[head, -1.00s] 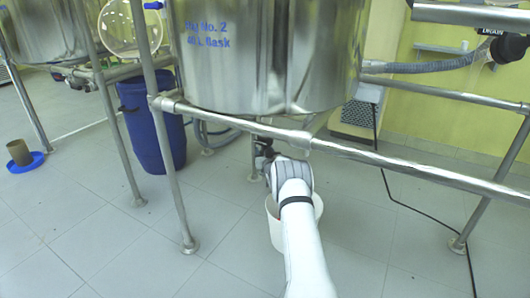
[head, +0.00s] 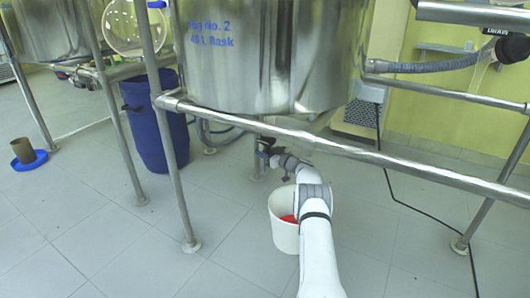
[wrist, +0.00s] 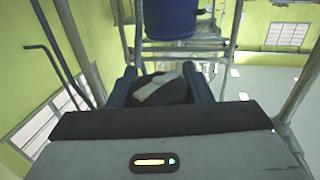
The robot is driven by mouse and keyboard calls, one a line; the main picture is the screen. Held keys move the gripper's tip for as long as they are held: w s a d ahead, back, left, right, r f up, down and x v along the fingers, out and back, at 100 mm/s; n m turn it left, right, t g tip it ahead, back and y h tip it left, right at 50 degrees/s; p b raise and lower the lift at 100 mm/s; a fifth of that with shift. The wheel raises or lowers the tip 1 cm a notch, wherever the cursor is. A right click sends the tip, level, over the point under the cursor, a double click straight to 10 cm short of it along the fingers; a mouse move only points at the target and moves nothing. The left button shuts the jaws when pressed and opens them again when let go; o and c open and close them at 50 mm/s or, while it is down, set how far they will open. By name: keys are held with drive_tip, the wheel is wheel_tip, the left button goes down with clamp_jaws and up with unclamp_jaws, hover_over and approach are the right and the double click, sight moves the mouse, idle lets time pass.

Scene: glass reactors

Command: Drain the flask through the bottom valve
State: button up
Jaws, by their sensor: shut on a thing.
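The flask is a large shiny metal vessel (head: 270,60) with blue lettering, held in a pipe frame in the head view. The bottom valve (head: 266,143) is a small dark fitting under it, partly hidden by the frame rail and my arm. My gripper (head: 268,158) is at this valve, small and partly hidden. In the wrist view its blue jaws (wrist: 160,88) are shut on a dark part with a pale strip, apparently the valve handle. A white bucket (head: 284,236) stands on the floor below, partly behind my arm, with red contents showing inside.
A frame rail (head: 350,152) crosses in front of the valve, above my arm. A blue barrel (head: 152,125) stands to the left. A black cable (head: 410,205) lies on the floor at right. The tiled floor at front left is clear.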

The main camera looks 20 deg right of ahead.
drive_tip(key=shift+r, duration=0.1)
idle(0.5)
drive_tip(key=o, duration=1)
drive_tip(key=shift+s, duration=0.1)
drive_tip(key=p+v, duration=0.4)
drive_tip(key=v, duration=0.3)
drive_tip(key=shift+s+d, duration=0.25)
